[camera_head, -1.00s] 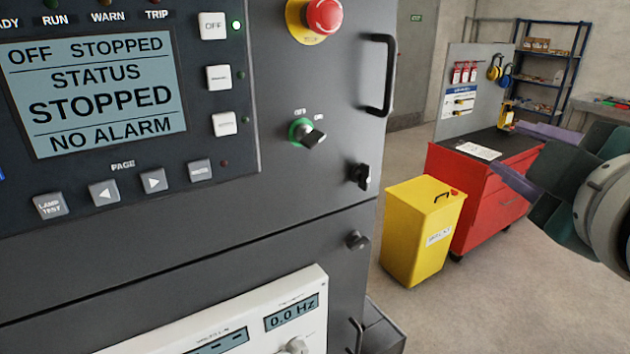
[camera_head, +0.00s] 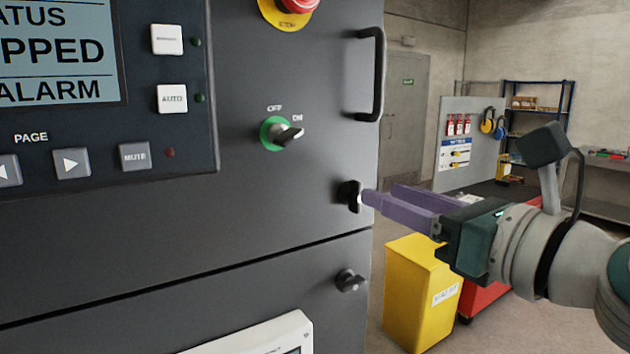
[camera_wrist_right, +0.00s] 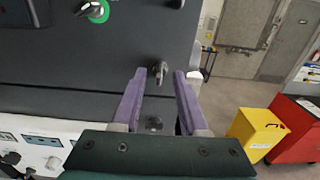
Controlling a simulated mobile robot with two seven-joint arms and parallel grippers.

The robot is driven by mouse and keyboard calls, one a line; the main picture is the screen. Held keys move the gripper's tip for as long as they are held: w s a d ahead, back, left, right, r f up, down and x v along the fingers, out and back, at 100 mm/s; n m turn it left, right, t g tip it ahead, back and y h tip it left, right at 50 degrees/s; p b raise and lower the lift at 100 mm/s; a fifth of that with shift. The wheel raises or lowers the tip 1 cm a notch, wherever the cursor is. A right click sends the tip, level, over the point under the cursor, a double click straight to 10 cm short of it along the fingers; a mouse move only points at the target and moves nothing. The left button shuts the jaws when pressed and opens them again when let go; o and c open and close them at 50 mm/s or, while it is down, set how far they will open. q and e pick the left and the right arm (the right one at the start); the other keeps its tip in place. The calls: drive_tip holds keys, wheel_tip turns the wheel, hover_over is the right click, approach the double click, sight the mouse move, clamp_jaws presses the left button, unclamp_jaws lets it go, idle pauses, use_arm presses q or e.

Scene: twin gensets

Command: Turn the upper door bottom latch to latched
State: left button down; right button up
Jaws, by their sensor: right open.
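The upper door bottom latch (camera_head: 349,196) is a small black turn knob near the lower right corner of the dark grey upper door (camera_head: 250,215). Its grip looks roughly upright. My right gripper (camera_head: 381,194) has purple fingers and comes in from the right, with its tips close to the latch. In the right wrist view the latch (camera_wrist_right: 158,70) shows between the open, parted fingertips (camera_wrist_right: 160,76). I cannot tell whether either finger touches it. My left gripper is not in view.
A similar black latch (camera_head: 350,281) sits below on the lower door. A black bar handle (camera_head: 378,75), a green-ringed switch (camera_head: 283,133) and a red stop button (camera_head: 292,4) are above. A yellow bin (camera_head: 415,300) and a red cabinet (camera_head: 487,300) stand behind my right arm.

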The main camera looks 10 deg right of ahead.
sight(361, 185)
drive_tip(key=shift+x, duration=2.35)
clamp_jaws()
